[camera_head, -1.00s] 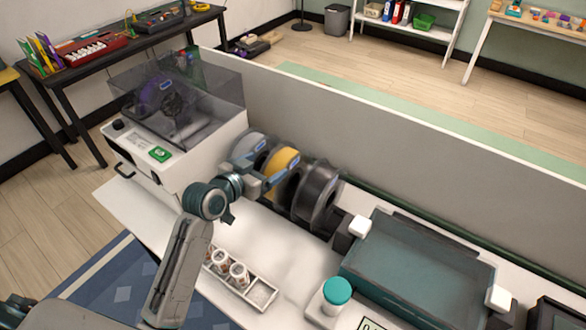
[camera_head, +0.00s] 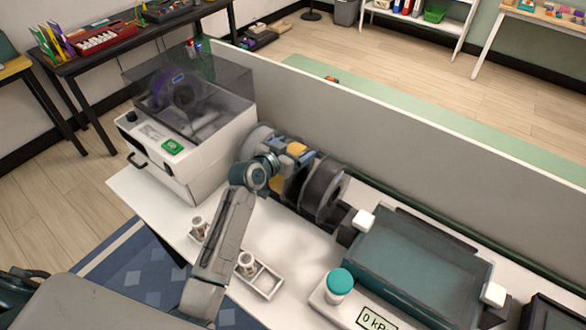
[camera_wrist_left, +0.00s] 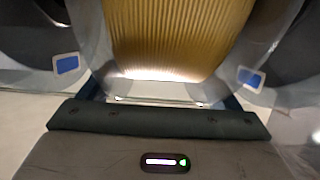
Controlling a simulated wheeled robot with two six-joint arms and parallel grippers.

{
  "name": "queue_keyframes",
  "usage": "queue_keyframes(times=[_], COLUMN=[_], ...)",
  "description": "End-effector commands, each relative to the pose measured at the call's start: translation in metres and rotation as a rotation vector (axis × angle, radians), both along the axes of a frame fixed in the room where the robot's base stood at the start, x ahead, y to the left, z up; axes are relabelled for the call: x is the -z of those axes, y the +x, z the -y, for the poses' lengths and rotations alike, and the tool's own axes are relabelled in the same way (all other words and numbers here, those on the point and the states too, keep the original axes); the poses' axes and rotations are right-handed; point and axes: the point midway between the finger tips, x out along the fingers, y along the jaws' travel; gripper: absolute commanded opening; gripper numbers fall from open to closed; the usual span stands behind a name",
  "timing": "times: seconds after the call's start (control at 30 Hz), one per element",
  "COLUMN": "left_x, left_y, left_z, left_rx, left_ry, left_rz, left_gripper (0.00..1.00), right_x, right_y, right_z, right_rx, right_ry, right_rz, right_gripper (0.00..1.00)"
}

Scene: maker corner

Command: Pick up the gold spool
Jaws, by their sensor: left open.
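The gold spool (camera_head: 297,148) stands in a row of spools along the grey partition in the head view, mostly hidden by my left gripper (camera_head: 292,158). In the left wrist view its ribbed gold winding (camera_wrist_left: 178,40) fills the upper middle, with clear flanges on both sides. My left gripper is open and right up at the spool. Its fingers reach along both sides of the gold winding in the wrist view; whether they touch it I cannot tell. My right gripper is not in view.
Dark spools (camera_head: 325,188) stand close on the right and a grey spool (camera_head: 257,140) on the left. The partition (camera_head: 400,140) rises behind. A printer-like machine (camera_head: 190,130) is left. A small tray (camera_head: 265,281) with cups lies in front, partly behind my arm.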

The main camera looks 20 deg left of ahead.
Motion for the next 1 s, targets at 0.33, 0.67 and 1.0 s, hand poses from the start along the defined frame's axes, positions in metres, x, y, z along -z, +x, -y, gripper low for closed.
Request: queue_keyframes(times=[0.33,0.67,1.0], left_x=[0.0001,-0.0033,-0.0079], left_y=[-0.0003,0.0004,0.0007], left_z=[-0.0003,-0.0004,-0.0004], left_rx=[0.000,-0.001,-0.001], left_ry=[0.000,-0.001,0.001], left_rz=[0.000,0.006,0.009], left_gripper=[0.37,0.00,0.00], right_x=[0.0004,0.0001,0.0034], right_y=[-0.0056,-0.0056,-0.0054], right_z=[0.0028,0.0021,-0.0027], right_rx=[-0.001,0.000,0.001], right_ry=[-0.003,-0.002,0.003], right_rz=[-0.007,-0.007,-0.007], right_gripper=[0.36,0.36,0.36])
